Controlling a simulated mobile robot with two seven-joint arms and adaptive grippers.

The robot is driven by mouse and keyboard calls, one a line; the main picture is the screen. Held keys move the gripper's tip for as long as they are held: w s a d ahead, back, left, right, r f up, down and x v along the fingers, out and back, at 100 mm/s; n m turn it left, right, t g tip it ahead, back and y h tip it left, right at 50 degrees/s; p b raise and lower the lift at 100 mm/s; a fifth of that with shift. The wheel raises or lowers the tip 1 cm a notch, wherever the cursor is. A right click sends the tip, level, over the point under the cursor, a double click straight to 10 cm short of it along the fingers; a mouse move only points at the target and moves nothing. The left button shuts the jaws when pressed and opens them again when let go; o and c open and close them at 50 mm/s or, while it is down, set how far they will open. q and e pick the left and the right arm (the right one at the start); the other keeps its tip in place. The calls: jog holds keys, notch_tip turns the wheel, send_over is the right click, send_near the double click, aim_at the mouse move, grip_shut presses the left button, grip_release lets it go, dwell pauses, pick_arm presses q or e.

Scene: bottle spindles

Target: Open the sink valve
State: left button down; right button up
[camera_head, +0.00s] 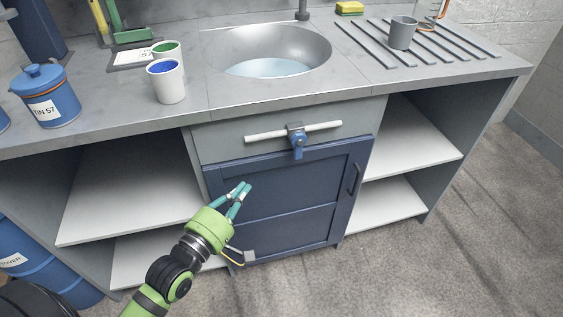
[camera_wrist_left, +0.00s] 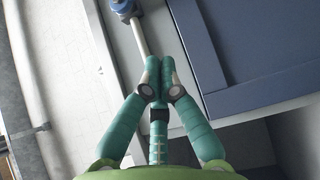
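The sink valve has a blue handle (camera_head: 299,146) that hangs down from a grey body on a horizontal white pipe (camera_head: 264,135) under the sink (camera_head: 272,50). In the left wrist view the blue valve (camera_wrist_left: 122,7) is cut by the top edge, and the white pipe (camera_wrist_left: 140,38) runs down from it. My left gripper (camera_head: 244,190) is in front of the blue cabinet door, below and left of the valve and apart from it. Its teal fingertips are together in the left wrist view (camera_wrist_left: 160,66), with nothing seen between them. My right gripper is not in view.
The blue cabinet door (camera_head: 290,195) is closed, with a dark handle at its right. Open shelves lie on both sides. On the counter stand a blue tin (camera_head: 48,104), two white cups (camera_head: 168,86), a grey cup (camera_head: 402,33) and a yellow sponge (camera_head: 349,8).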

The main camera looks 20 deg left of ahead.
aim_at(298, 146)
pick_arm(q)
jog(key=w, duration=0.3)
jog(key=w+d, duration=0.1)
jog(key=w, duration=0.3)
jog(key=w+d+b, duration=0.1)
jog(key=w, duration=0.2)
jog(key=shift+w, duration=0.15)
jog(key=d, duration=0.1)
jog(key=w+d, duration=0.1)
jog(key=d, duration=0.1)
jog(key=shift+w+d, duration=0.1)
jog(key=shift+w, duration=0.25)
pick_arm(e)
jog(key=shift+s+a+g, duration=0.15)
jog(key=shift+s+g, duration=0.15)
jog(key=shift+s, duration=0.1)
pick_arm(q)
jog(key=shift+f, duration=0.15)
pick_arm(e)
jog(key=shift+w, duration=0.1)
pick_arm(q)
jog(key=shift+w+d+f+n+t+b, duration=0.15)
jog(key=shift+n+t+b, duration=0.15)
jog(key=shift+b, duration=0.2)
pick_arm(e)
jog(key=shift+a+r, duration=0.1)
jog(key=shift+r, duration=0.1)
